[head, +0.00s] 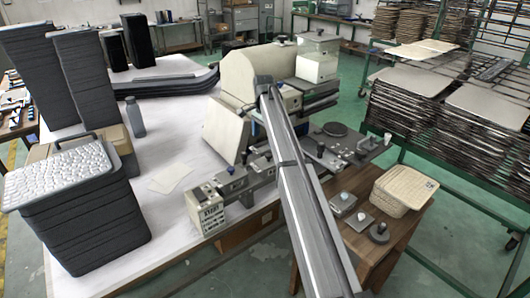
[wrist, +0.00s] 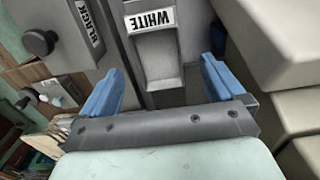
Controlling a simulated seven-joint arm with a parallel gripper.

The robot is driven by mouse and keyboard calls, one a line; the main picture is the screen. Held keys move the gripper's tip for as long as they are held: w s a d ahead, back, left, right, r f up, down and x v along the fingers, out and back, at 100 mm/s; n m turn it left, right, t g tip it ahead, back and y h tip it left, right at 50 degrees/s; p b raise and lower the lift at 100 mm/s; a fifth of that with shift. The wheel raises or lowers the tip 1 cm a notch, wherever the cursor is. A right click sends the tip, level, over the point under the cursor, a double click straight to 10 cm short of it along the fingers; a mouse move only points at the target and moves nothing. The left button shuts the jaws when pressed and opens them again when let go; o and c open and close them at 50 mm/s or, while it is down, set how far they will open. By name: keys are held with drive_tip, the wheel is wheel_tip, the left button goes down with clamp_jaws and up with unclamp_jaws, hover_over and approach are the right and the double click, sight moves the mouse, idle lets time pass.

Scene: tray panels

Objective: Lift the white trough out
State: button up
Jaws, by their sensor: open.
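In the wrist view, a label reading WHITE (wrist: 150,19) is on the upper front of a grey trough-like part (wrist: 160,62) with a recessed face. My gripper (wrist: 161,72) has two blue fingers spread wide, one on each side of this part. They appear apart from it, with nothing held between them. A neighbouring grey part with a BLACK label (wrist: 91,22) is to the left. In the head view, my arm reaches up to the cream machine (head: 245,82), and I cannot make out the WHITE label or the fingertips clearly there.
A dark round knob (wrist: 40,42) sticks out left of the BLACK label. Pale blocks (wrist: 270,45) stand close on the right in the wrist view. A wooden side table (head: 375,235) holds a beige basket (head: 403,188) and small knobbed pieces. Stacked dark trays (head: 75,205) stand at left.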

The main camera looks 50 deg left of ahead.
sight(264, 146)
drive_tip(key=shift+d+f, duration=0.1)
drive_tip(key=shift+f, duration=2.5)
drive_tip(key=shift+c, duration=0.2)
drive_tip(key=c, duration=1.2)
